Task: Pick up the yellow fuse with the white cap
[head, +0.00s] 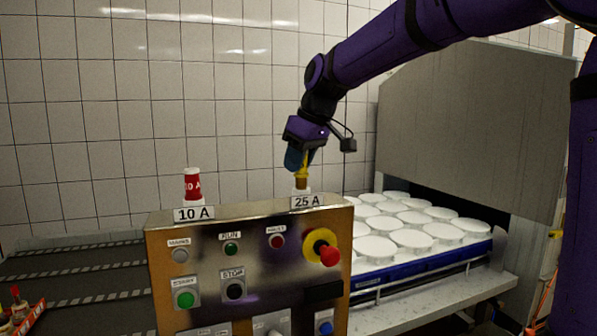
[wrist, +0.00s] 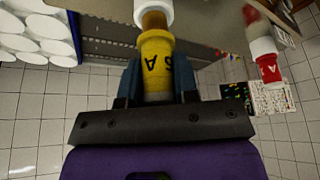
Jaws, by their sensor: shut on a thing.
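The yellow fuse (head: 302,172) is upright over the 25 A label on top of the control cabinet. My gripper (head: 300,160) comes down from above and is shut on its upper part. In the wrist view the yellow fuse (wrist: 156,60) sits between my two blue-grey fingers (wrist: 157,82), dark lettering on its side. Its white cap is hidden by the gripper. A brass-coloured end shows beyond the yellow body, against a white round base (wrist: 153,12). I cannot tell whether that end is still inside the base.
A red fuse (head: 192,186) with a white top stands at the 10 A label, left on the cabinet (head: 250,220). It also shows in the wrist view (wrist: 268,70). White moulds (head: 410,238) fill a blue tray at right. A dark conveyor (head: 80,275) lies left.

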